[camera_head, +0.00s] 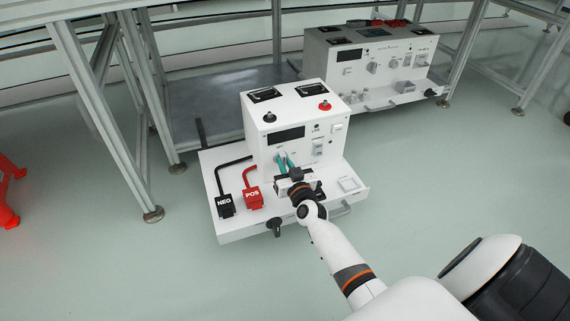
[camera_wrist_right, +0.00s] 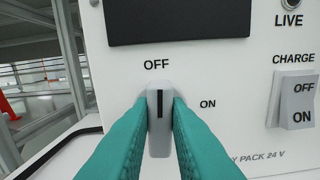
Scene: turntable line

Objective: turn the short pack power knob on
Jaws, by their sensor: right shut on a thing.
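The short pack (camera_head: 269,147) is a white box on a white base tray in the middle of the head view. Its power knob (camera_wrist_right: 159,122) is grey with a black line and shows in the right wrist view. The black line is upright, below the OFF label; the ON label is to the right. My right gripper (camera_wrist_right: 160,112) has teal fingers and is shut on the knob, one finger on each side. In the head view the right gripper (camera_head: 287,163) is at the pack's front face and hides the knob. My left gripper is not in view.
A black NEG connector (camera_head: 225,206) and a red POS connector (camera_head: 253,197) are on the tray, left of my right gripper. A CHARGE rocker switch (camera_wrist_right: 296,100) is right of the knob. A second white unit (camera_head: 370,60) stands behind. Metal frame legs (camera_head: 100,110) are at left.

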